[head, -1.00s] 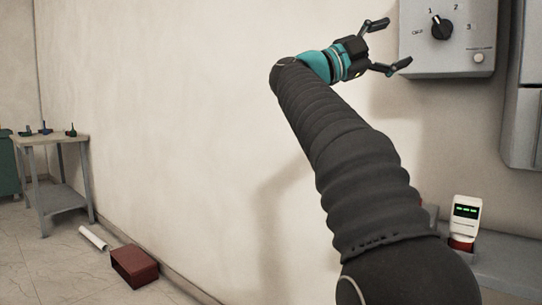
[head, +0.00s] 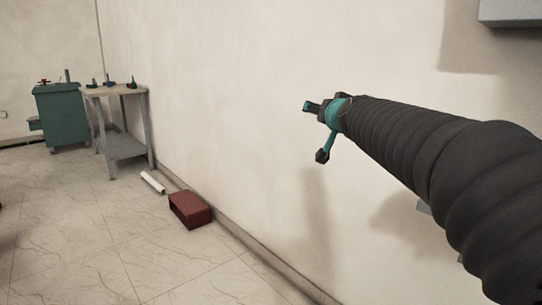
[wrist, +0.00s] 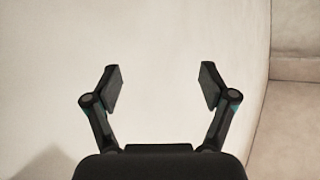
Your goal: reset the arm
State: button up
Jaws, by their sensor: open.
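My gripper (head: 313,131) is at the end of my dark ribbed arm, in front of the pale wall in the head view. It points away from the camera, toward the left of the picture. In the wrist view my gripper (wrist: 160,88) shows two fingers set wide apart with nothing between them. The gripper is open, empty and touching nothing that I can see.
A side table (head: 121,144) with small tools stands at the far left, beside a green cabinet (head: 61,117). A dark red box (head: 190,209) and a white roll (head: 153,182) lie on the floor by the wall. A grey box edge (head: 510,12) shows at top right.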

jog(key=s+f+n+g, duration=0.2)
jog(key=s+f+g, duration=0.6)
jog(key=s+f, duration=1.2)
jog(key=s+d+f+g, duration=0.1)
jog(key=s+f, duration=0.4)
jog(key=s, duration=0.4)
jog(key=s+d+f+n+g+h, duration=0.1)
jog(key=s+f, duration=0.4)
jog(key=s, duration=0.4)
jog(key=shift+s+d+g, duration=0.2)
jog(key=shift+d+g, duration=0.15)
jog(key=shift+g, duration=0.05)
jog(key=shift+f, duration=0.1)
